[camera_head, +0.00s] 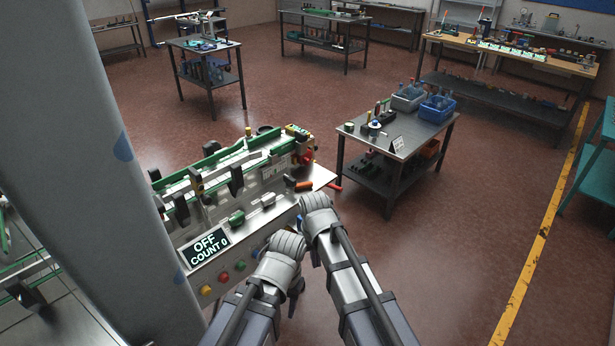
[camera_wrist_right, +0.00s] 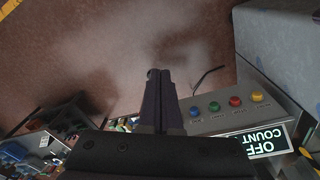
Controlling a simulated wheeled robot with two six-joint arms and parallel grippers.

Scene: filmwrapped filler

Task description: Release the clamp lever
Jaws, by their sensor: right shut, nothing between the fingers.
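The film-wrapping machine (camera_head: 245,185) stands left of my arms, with green rails and black clamp-like parts on top. I cannot tell which one is the clamp lever. My right gripper (camera_wrist_right: 152,78) is shut and empty, over open floor beside the button panel in the right wrist view. In the head view both wrists are in front of the machine, apart from the handles. The left fingers are mostly hidden and their state does not show.
A display (camera_head: 210,244) reads OFF, COUNT 0, above coloured buttons (camera_head: 223,277). A side table (camera_head: 420,137) with grey and blue bins stands to the right. A large grey column (camera_head: 85,180) blocks the left. The floor at right is clear.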

